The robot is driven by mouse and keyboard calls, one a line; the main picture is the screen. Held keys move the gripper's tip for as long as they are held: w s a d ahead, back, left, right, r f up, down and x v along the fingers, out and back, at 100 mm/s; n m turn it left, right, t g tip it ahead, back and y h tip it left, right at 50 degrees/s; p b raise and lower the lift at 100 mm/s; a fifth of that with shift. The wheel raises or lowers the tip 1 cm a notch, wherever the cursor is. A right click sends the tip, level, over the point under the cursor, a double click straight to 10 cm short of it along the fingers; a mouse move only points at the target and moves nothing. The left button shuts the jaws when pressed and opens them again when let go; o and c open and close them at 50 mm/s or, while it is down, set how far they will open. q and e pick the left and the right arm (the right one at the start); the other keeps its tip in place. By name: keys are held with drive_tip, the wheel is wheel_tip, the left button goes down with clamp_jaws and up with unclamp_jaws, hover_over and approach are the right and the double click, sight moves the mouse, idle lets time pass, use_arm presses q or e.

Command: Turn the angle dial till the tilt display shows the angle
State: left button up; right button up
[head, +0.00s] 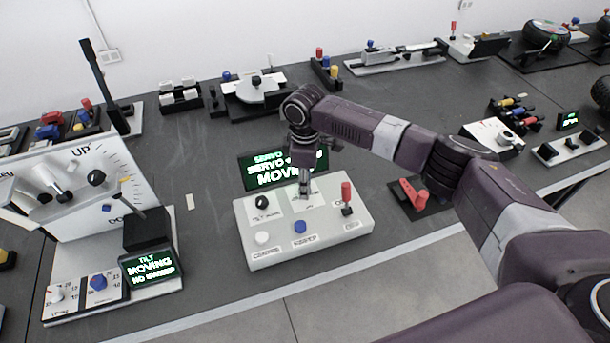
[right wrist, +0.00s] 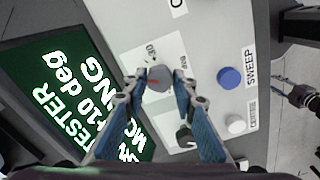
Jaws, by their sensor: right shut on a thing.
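My right gripper (head: 305,194) is over the white control box (head: 320,248). In the right wrist view its blue-padded fingers (right wrist: 160,86) are shut on the grey angle dial (right wrist: 158,77), which has a red mark and stands on a white scale plate. The green-text tester display (right wrist: 85,105) reads about "+10 deg" and "MOVING"; it is partly hidden in both views. The tilt display (head: 150,265) at left in the head view reads "TILT MOVING" with a blurred last line. A dark jointed part at the wrist view's right edge looks like my left gripper (right wrist: 302,97); its fingers are unclear.
The box also bears a black knob (head: 262,203), a white button (head: 262,238), a blue button (head: 300,227) and a red-topped lever (head: 347,195). A white angle-scale panel (head: 75,190) stands at left.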

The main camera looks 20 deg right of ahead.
drive_tip(key=shift+r+m+p, duration=0.25)
drive_tip(key=shift+m+p, duration=0.9)
drive_tip(key=shift+m, duration=0.05)
drive_tip(key=shift+f+m+p, duration=0.15)
drive_tip(key=shift+m+p, duration=0.7)
drive_tip(key=shift+m, duration=0.15)
drive_tip(key=shift+w, duration=0.1)
drive_tip(key=o, duration=1.2)
drive_tip(key=shift+c, duration=0.2)
wheel_tip(320, 180, up, 12)
